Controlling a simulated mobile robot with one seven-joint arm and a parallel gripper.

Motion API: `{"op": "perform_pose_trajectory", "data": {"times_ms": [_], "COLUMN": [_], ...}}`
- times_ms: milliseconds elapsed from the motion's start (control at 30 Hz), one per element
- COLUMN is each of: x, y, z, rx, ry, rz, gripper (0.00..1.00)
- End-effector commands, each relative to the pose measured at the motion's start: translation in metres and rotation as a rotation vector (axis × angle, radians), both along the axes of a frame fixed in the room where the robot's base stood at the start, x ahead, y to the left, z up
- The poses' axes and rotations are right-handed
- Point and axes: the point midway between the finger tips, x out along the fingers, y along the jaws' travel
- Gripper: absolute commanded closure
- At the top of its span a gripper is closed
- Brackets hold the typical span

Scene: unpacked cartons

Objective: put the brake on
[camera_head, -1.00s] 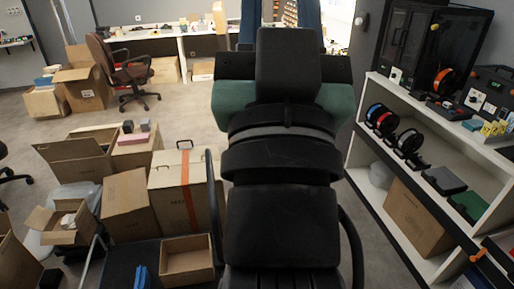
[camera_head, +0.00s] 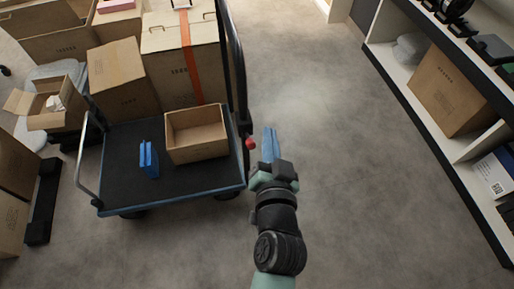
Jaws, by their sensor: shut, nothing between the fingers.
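A platform cart (camera_head: 118,185) with a dark deck and blue edge stands at the left. A small red knob (camera_head: 250,143) shows at its right side, near the foot of the dark upright handle (camera_head: 237,75); it may be the brake control, but its shape and position are hard to tell. My gripper (camera_head: 269,132), with blue fingers, is shut and empty. It is just right of the red knob, and I see a small gap between them. The cart's wheels are mostly hidden under the deck.
On the deck are an open carton (camera_head: 196,134) and a blue object (camera_head: 148,159). A taped carton (camera_head: 183,62) and other cartons stand behind. A white shelf unit (camera_head: 425,115) runs along the right. The floor (camera_head: 350,180) between cart and shelf is clear.

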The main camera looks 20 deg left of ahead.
Motion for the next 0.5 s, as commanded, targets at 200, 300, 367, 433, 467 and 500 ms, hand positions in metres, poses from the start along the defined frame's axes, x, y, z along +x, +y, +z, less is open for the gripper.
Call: {"op": "perform_pose_trajectory", "data": {"times_ms": [200,300,367,433,467,500], "x": [-0.016,-0.018,-0.018,-0.018,-0.018,-0.018], "y": [-0.001,-0.001,-0.001,-0.001,-0.001,-0.001], "z": [-0.053,-0.056,-0.055,-0.054,-0.054,-0.054], "rx": [0.02,0.023,0.023,0.023,0.022,0.022], "ry": [0.071,0.078,0.078,0.078,0.077,0.077], "rz": [0.005,0.006,0.006,0.006,0.006,0.006], "gripper": [1.0,1.0,1.0,1.0,1.0,1.0]}}
